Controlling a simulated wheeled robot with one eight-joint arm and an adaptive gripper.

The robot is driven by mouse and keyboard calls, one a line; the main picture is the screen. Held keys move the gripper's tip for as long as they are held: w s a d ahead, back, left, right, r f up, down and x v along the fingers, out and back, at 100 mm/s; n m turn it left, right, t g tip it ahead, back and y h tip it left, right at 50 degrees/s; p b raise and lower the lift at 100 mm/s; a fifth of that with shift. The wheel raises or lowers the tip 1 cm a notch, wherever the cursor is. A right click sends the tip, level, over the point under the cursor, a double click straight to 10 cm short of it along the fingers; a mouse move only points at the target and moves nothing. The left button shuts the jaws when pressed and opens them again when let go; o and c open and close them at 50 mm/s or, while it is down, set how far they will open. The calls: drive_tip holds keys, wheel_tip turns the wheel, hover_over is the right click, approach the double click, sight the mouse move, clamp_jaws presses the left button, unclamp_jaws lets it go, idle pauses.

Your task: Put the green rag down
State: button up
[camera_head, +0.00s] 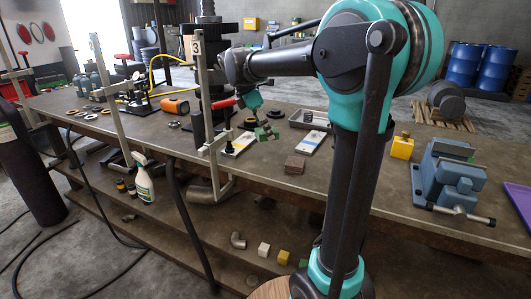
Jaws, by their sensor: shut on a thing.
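The green rag (267,132) is a small crumpled dark green piece over the middle of the workbench (330,178). My gripper (259,120), a small teal and dark shape at the end of my arm, is shut on the rag from above. The fingers are small and partly blend with the rag. The rag hangs close to the bench top; I cannot tell whether it touches it.
White-blue cards (312,142) and a grey tray (310,120) lie near the rag. A brown block (294,164) is in front. A yellow block (402,146) and blue vise (450,182) stand right. A clamp (205,110) stands left. Bare bench lies around the brown block.

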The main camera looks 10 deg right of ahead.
sight(257, 134)
wheel_tip(257, 134, down, 9)
idle(0.4)
drive_tip(key=o, duration=1)
drive_tip(key=shift+f, duration=0.1)
drive_tip(key=shift+v, duration=3.9)
